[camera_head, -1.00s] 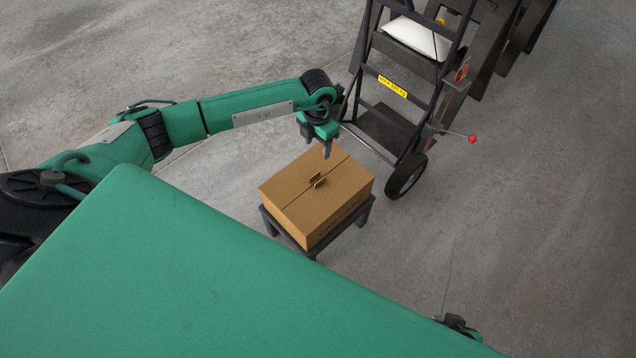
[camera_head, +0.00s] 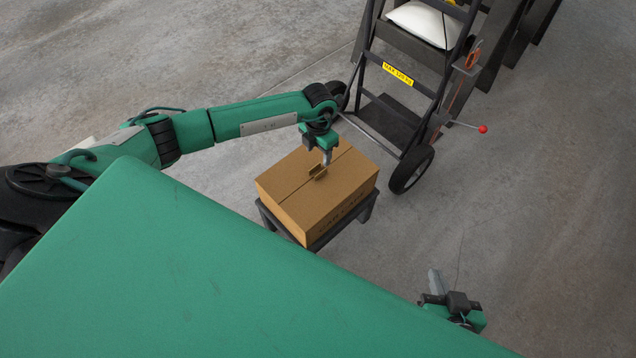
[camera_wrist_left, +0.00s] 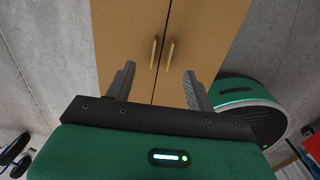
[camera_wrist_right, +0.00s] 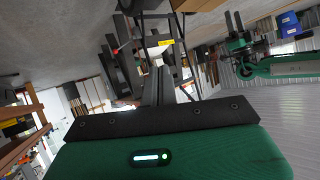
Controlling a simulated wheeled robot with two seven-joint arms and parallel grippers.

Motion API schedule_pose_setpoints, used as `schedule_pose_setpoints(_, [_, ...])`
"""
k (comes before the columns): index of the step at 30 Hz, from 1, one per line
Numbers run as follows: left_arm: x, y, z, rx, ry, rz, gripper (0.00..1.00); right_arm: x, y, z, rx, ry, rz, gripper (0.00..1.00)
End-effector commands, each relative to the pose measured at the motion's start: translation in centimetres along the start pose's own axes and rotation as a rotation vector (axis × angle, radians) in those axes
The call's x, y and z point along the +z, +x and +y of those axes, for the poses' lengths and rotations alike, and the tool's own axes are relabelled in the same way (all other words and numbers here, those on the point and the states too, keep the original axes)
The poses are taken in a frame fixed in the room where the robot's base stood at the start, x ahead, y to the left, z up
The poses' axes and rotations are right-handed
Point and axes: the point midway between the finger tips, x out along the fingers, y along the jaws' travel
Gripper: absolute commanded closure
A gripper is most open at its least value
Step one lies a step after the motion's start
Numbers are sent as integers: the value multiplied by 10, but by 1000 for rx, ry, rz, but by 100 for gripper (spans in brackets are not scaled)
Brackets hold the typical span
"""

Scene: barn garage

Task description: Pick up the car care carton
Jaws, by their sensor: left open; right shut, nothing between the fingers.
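The car care carton (camera_head: 300,197) is a closed brown box with a seam across its top and a small upright handle of two tabs at the middle. It rests on a low dark stand (camera_head: 363,212). My left gripper (camera_head: 322,160) is open just above the handle, pointing down. In the left wrist view the carton top (camera_wrist_left: 120,45) fills the middle, and the two handle tabs show between and beyond the open fingers (camera_wrist_left: 158,85). My right gripper (camera_head: 435,285) is shut and empty at the lower right, away from the carton; its closed fingers show in the right wrist view (camera_wrist_right: 158,88).
A dark hand truck (camera_head: 400,100) with a yellow label, a wheel (camera_head: 411,169) and a white sack (camera_head: 424,23) stands just behind and right of the carton. A red-tipped lever (camera_head: 483,129) sticks out from it. The concrete floor at right is clear.

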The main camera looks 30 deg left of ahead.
Motion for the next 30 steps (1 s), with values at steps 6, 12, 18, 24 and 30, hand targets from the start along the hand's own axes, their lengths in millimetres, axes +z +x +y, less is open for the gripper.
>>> schedule_pose_setpoints(6, [0, 21, 1, 1, -2, -1, 45, -1, 3, -7, -17, 6, 51, 100])
schedule_pose_setpoints(12, [-4, 44, -3, -1, 0, 2, 45, -2, 6, -13, -34, 13, 112, 100])
schedule_pose_setpoints(18, [-6, 68, -4, 1, -1, 0, 45, -5, 7, -22, -56, 26, 194, 100])
schedule_pose_setpoints(24, [-5, 73, -4, 0, -1, -2, 45, -7, 7, -25, -62, 29, 217, 100])
schedule_pose_setpoints(30, [-5, 73, -3, 1, -1, -2, 57, -7, 7, -25, -61, 29, 216, 100])
